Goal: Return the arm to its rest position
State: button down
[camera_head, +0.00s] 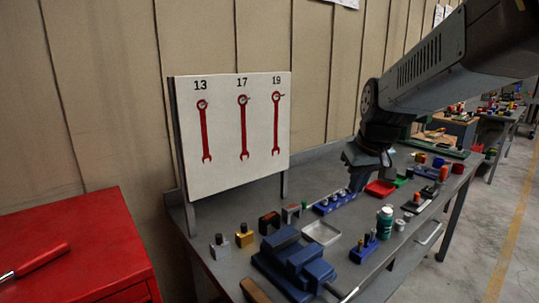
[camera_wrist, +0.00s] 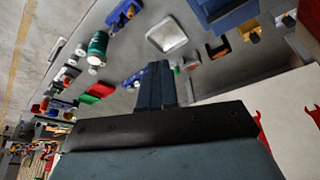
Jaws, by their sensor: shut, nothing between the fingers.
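My arm reaches in from the upper right of the head view, bent down at the wrist over the grey workbench (camera_head: 225,270). My gripper (camera_head: 357,186) points down above the back of the bench, near a blue block with several pegs (camera_head: 334,201) and a red tray (camera_head: 380,188). In the wrist view my gripper (camera_wrist: 158,66) shows its dark fingers together, with nothing held between them. The head view does not show clearly how high the fingertips are above the bench.
A white board with red wrenches (camera_head: 236,130) stands at the bench's back left. A blue vise (camera_head: 294,264), a metal tray (camera_head: 321,232) and a green bottle (camera_head: 385,223) stand on the bench. A red cabinet (camera_head: 75,240) is at the left. Open floor (camera_head: 490,230) lies at the right.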

jog(key=s+d+r+m+t, duration=0.1)
jog(key=s+d+r+m, duration=0.1)
jog(key=s, duration=1.2)
jog(key=shift+d+t, duration=0.3)
jog(key=shift+d, duration=0.4)
